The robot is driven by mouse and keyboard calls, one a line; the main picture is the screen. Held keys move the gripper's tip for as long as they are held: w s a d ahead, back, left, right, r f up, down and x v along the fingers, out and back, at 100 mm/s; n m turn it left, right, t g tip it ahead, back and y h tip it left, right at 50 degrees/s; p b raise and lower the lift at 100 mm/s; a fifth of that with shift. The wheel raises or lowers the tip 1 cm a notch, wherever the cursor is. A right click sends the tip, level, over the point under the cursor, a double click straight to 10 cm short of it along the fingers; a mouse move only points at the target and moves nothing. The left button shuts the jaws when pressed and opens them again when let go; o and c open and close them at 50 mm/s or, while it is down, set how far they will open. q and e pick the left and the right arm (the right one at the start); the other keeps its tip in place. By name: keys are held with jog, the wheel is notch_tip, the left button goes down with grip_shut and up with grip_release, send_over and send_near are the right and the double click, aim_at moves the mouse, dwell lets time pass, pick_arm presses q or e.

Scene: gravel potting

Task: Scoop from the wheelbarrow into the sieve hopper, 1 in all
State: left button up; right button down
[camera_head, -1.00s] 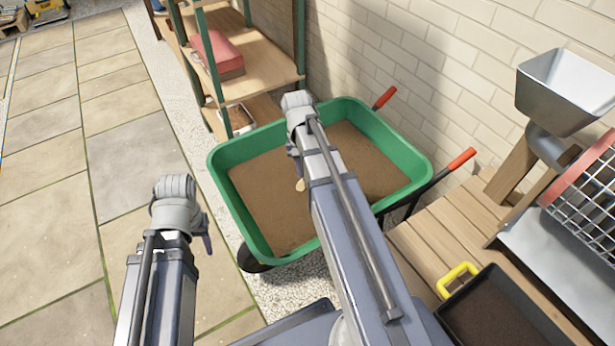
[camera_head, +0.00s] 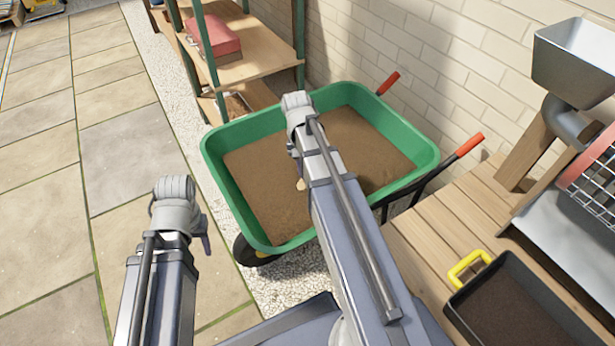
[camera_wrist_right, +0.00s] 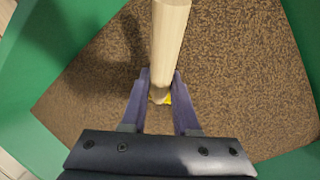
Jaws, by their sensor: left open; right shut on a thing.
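The green wheelbarrow (camera_head: 222,190) stands ahead, full of brown material. My right gripper (camera_wrist_right: 161,88) is shut on the light wooden handle (camera_wrist_right: 170,35) of the scoop, over the brown material. A small yellow bit shows behind the handle; the rest of the scoop is hidden. In the head view the right arm hides most of it, and only a small handle end (camera_head: 300,184) shows. The grey metal sieve hopper (camera_head: 575,65) stands at the upper right, well apart from both grippers. My left gripper (camera_head: 206,241) is open and empty, left of the wheelbarrow, over the paving.
A wooden bench (camera_head: 440,242) on the right carries a dark tray (camera_head: 570,318) with a yellow handle and the wire-mesh sieve (camera_head: 597,190). A shelf (camera_head: 250,66) with a red box stands behind the wheelbarrow. A brick wall runs behind. Paving at left is clear.

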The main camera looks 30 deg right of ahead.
jog(key=shift+w+d+f+t+h+b, duration=0.25)
jog(key=shift+w+d+f+t+h, duration=0.1)
jog(key=shift+w+d, duration=0.15)
jog(key=shift+w+d+f+t+h+b, duration=0.2)
jog(key=shift+w+d+f+t+h, duration=0.1)
jog(key=shift+w+d, duration=0.15)
jog(key=shift+s+a+r+t+h+p, duration=0.25)
jog(key=shift+s+r+t+h+p, duration=0.2)
jog(key=shift+r+t+h, duration=0.25)
jog(key=shift+a+r+t+h, duration=0.1)
jog(key=shift+r+t+h, duration=0.15)
jog(key=shift+t, duration=0.2)
jog(key=shift+w+r+p, duration=0.2)
jog(key=shift+r+p, duration=0.25)
jog(key=shift+r, duration=0.05)
jog(key=shift+m+t+h, duration=0.3)
jog(key=shift+t+h, duration=0.4)
jog(key=r+p, duration=0.2)
jog(key=r, duration=0.1)
jog(key=s+a+r+p, duration=0.1)
jog(key=r+p, duration=0.5)
jog(key=shift+s+a+r, duration=0.1)
jog(key=shift+s+a, duration=0.1)
jog(key=shift+s, duration=0.1)
jog(key=shift+a, duration=0.1)
